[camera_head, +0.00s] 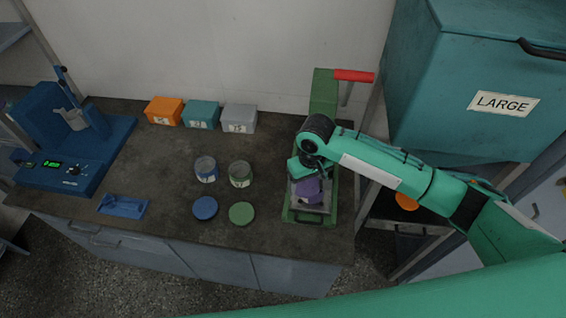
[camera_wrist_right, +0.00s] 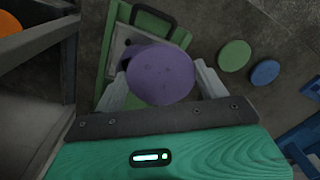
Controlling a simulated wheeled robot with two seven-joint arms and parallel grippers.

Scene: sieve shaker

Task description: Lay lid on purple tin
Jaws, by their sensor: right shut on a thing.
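My right gripper (camera_head: 308,174) is over the green machine at the right end of the bench. In the right wrist view its two fingers (camera_wrist_right: 163,88) are shut on a round purple lid (camera_wrist_right: 162,76). Below the lid, a darker purple shape, which looks like the purple tin (camera_wrist_right: 134,52), shows past its edge on a metal plate. The lid hides most of it, so I cannot tell whether the two touch. In the head view, purple (camera_head: 308,190) shows just under the gripper. My left gripper is not in view.
The green machine (camera_head: 325,95) has a red handle (camera_head: 353,75). Left of it stand two open tins (camera_head: 206,169), with a blue lid (camera_head: 205,208) and a green lid (camera_head: 241,214) lying in front. Orange, teal and grey boxes (camera_head: 164,111) line the wall. A blue scale (camera_head: 70,165) is far left.

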